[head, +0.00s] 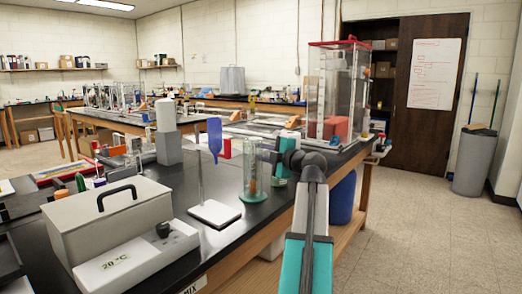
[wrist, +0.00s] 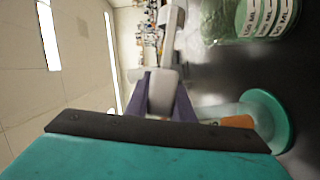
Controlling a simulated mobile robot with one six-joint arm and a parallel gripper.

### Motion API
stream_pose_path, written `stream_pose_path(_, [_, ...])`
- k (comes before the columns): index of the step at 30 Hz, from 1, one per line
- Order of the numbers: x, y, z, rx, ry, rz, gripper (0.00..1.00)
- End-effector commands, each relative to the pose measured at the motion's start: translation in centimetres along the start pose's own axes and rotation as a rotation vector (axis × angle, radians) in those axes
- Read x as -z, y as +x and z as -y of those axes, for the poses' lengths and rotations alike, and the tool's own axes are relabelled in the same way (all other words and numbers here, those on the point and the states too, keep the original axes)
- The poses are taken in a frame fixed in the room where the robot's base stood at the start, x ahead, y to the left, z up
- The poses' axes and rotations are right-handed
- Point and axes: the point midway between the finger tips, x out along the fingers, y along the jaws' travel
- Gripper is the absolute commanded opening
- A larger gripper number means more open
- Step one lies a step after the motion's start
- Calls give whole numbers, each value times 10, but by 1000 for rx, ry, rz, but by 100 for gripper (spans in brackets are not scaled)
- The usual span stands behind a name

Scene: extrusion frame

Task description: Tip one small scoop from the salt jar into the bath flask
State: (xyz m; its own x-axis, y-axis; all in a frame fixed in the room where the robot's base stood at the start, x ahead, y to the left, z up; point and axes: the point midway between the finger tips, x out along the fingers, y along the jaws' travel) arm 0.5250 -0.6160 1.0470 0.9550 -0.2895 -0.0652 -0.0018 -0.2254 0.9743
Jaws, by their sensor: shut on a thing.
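My gripper (wrist: 162,82) shows in the wrist view, with two purple fingers closed around a pale grey block-shaped piece (wrist: 163,94). In the head view my arm reaches over the bench's right edge, and the fingers cannot be made out clearly. The bath (head: 120,215) is a pale box with a black handle and a 20 °C label, at the front left. I cannot pick out the salt jar or the bath flask for certain in either view.
A clear cylinder with a green base (head: 254,185) stands on the black bench near my arm. Left of it are a white stand base (head: 215,213) with a thin rod and a blue paddle-like piece (head: 214,140). A grey pillar (head: 169,148) stands behind.

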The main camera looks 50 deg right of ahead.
Motion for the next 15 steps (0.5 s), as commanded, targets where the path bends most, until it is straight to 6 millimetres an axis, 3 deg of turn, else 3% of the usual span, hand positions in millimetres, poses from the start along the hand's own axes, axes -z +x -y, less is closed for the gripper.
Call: stream_pose_path(15, [0, 0, -12, 30, 100, 0, 0])
